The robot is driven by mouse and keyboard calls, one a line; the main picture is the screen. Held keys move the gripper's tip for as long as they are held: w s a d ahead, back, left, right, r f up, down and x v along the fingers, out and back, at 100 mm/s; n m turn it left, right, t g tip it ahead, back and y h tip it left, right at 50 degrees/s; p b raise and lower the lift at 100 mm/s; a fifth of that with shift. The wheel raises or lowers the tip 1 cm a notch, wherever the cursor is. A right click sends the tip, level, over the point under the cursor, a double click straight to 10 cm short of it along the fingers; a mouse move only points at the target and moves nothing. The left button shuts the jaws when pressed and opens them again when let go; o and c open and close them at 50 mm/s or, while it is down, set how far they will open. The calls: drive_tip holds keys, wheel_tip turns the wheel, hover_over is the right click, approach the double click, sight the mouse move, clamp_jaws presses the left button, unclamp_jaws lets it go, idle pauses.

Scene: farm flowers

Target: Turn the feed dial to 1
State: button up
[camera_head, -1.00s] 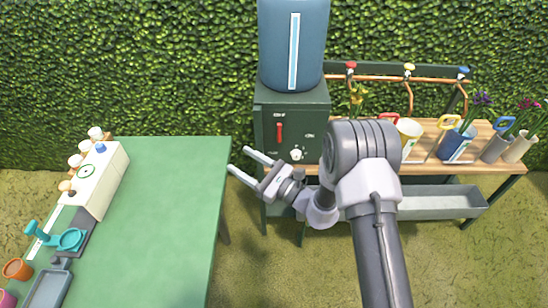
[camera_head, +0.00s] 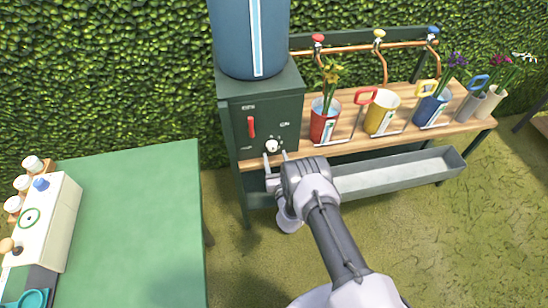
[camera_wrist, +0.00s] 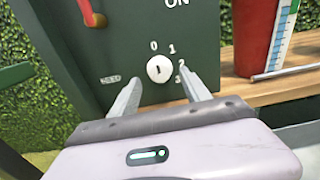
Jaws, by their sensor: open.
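The feed dial is a small round white knob (camera_head: 272,146) on the front of the dark green box (camera_head: 283,105). In the wrist view the dial (camera_wrist: 160,68) has the figures 0, 1, 2 and 3 from its top round to its right and a label at its left. A short dark mark shows on its face, roughly upright; I cannot tell which figure it points at. My gripper (camera_head: 275,158) is open and empty just in front of the dial. In the wrist view its fingers (camera_wrist: 160,82) stand left and right of the knob, apart from it.
A red lever (camera_head: 251,127) sits above and left of the dial. A blue tank (camera_head: 249,35) stands on the box. Red (camera_head: 323,124), yellow (camera_head: 381,113) and blue (camera_head: 430,110) buckets stand on the wooden shelf at right, above a grey trough (camera_head: 400,172). A green table (camera_head: 140,220) is at left.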

sight(272, 147)
drive_tip(key=shift+b+x, duration=0.3)
drive_tip(key=shift+x, duration=1.1)
drive_tip(key=shift+c, duration=0.4)
clamp_jaws()
drive_tip(key=m+b, duration=0.3)
drive_tip(key=m, duration=0.1)
drive_tip(key=shift+f, duration=0.15)
drive_tip(key=shift+m+b, duration=1.1)
drive_tip(key=shift+m, duration=1.2)
